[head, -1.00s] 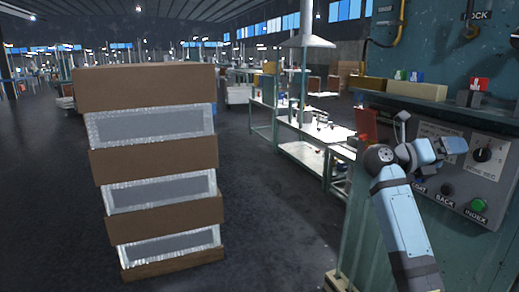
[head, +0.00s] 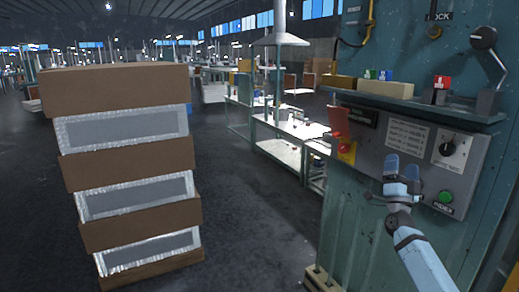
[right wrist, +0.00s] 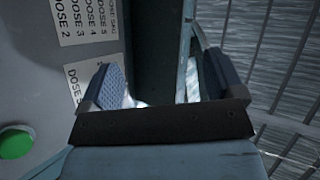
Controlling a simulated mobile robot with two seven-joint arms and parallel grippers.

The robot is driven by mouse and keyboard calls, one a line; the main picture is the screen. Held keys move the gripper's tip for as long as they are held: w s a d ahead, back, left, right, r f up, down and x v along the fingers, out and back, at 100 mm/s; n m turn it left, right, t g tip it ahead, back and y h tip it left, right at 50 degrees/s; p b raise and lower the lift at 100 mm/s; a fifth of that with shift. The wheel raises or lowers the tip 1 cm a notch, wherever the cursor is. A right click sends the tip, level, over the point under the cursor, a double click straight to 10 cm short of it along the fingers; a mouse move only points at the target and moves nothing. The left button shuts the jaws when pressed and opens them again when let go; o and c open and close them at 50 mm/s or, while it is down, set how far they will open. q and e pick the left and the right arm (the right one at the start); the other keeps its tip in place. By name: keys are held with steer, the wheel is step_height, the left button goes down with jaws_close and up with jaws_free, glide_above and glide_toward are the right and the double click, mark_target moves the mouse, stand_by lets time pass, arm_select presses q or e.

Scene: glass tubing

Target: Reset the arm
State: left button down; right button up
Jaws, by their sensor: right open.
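My right gripper (head: 402,172) is in front of the machine's control panel (head: 368,150), fingers pointing up, left of the green button (head: 445,197) and below the printed label plate. In the right wrist view my right gripper (right wrist: 162,82) is open with its two fingers apart and nothing held between them. The machine's dark vertical edge shows beyond the gap. The green button (right wrist: 15,141) is at lower left there, beside the DOSE labels (right wrist: 82,25). My left gripper is not in view.
A lever with a black knob (head: 483,38) stands at upper right above a rotary dial (head: 448,149). Blocks sit on the shelf (head: 410,106). A tall stack of boxes (head: 130,155) stands at left. Workbenches (head: 285,130) are behind; the floor between is clear.

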steer(key=w+a+f+n+g+y, duration=0.1)
steer(key=w+f+n+g+y, duration=0.3)
steer(key=f+n, duration=0.35)
steer(key=w+a+f+n+g+y, duration=0.2)
steer(key=f+n+g+y, duration=0.25)
steer(key=f+n, duration=0.35)
steer(key=s+a+f+n+y, duration=0.1)
steer(key=s+a+f, duration=0.2)
steer(key=s+f, duration=0.15)
steer(key=s+a+f+y, duration=0.2)
steer(key=s+a+f, duration=0.2)
steer(key=f, duration=0.2)
steer(key=s+a+f+g+y, duration=0.1)
steer(key=s+a+f+g, duration=0.1)
steer(key=s+a+f, duration=0.5)
steer(key=s+a+f+g+y, duration=0.15)
steer(key=s+f, duration=0.25)
steer(key=s, duration=0.8)
steer(key=s+a+f+g, duration=0.1)
steer(key=s+a+f, duration=0.45)
steer(key=s, duration=0.35)
steer(key=s+a+f+g, duration=0.1)
steer(key=s+a, duration=0.2)
steer(key=s, duration=0.9)
steer(key=shift+s+a+f+y, duration=0.2)
steer(key=shift+s+f+y, duration=0.1)
steer(key=shift+f, duration=0.1)
steer(key=shift+m, duration=0.25)
steer(key=shift+c, duration=0.3)
